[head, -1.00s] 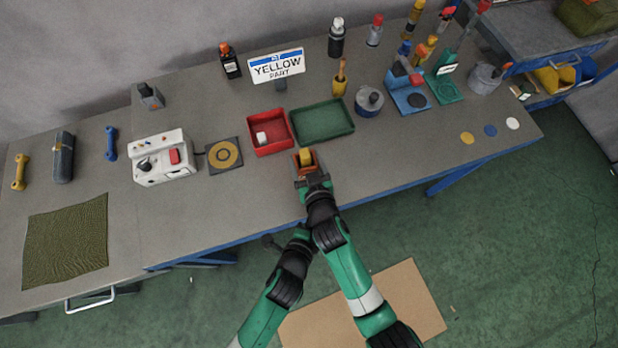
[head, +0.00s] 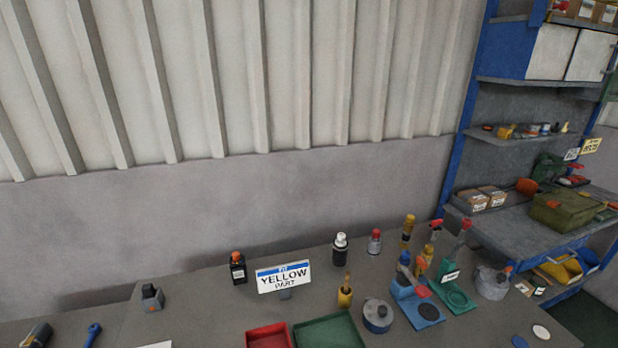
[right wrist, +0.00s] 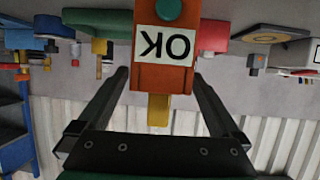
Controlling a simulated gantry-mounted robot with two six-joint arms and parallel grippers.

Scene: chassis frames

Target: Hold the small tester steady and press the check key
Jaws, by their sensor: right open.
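In the right wrist view, which looks upside down, an orange block (right wrist: 160,77) with a white "OK" label and a round green button or lamp fills the upper middle. It looks like the small tester. A yellow piece (right wrist: 158,110) sticks out at its end toward my palm. My right gripper (right wrist: 162,75) is open, with one finger on either side of the block. I cannot tell whether the fingers touch it. What supports the block is not clear. The head view shows neither gripper and no orange block.
Several bottles stand behind. A shelf rack (head: 520,140) rises at the right.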

